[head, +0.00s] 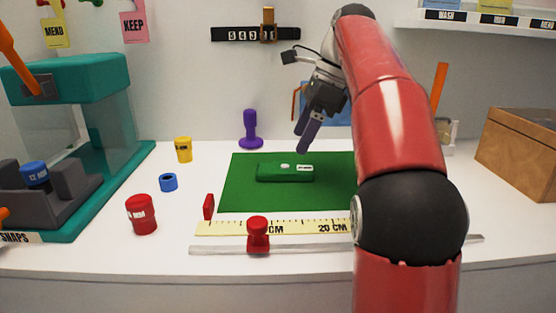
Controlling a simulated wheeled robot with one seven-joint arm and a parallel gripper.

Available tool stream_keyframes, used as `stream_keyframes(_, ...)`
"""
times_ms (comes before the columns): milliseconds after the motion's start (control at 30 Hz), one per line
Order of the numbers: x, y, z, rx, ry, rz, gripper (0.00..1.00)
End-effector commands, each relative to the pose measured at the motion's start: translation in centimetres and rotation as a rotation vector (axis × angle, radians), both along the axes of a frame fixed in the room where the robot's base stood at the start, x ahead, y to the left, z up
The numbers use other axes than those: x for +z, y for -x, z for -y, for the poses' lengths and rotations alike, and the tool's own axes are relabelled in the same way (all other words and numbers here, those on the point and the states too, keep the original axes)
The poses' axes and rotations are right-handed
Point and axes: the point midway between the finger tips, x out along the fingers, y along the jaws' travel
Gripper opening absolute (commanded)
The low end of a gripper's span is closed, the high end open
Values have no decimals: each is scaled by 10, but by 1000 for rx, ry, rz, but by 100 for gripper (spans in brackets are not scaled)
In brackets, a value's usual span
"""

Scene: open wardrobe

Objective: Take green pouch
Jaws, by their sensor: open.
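The green pouch (284,173) lies flat on a darker green mat (245,198) in the middle of the white counter. It has a small white spot and a small white label on top. My gripper (305,146) hangs from my red arm just above and behind the pouch, tilted down to the left. It is apart from the pouch and holds nothing that I can see. The gap between its fingers is hard to make out from this side. My arm hides the right part of the mat.
A yellow ruler (240,228) and a rail with a red slider (258,235) lie in front. A purple stamp-like piece (250,130) stands behind. Red (141,214), blue (168,183) and yellow (183,149) pieces stand left, by a teal machine (75,75). A wooden box (517,150) stands right.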

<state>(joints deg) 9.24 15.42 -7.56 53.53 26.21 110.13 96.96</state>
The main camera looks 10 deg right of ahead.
Motion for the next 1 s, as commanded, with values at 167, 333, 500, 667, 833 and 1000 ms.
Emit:
stream_keyframes(167,-13,-1,-6,2,0,-1,76)
stream_keyframes(333,-24,-2,-10,0,1,-1,76)
stream_keyframes(500,-43,-5,-18,2,-1,-4,76)
stream_keyframes(667,-64,-8,-26,2,0,-1,76)
stream_keyframes(833,-72,-9,-29,1,1,1,76)
stream_keyframes(1000,-72,-9,-29,1,0,1,76)
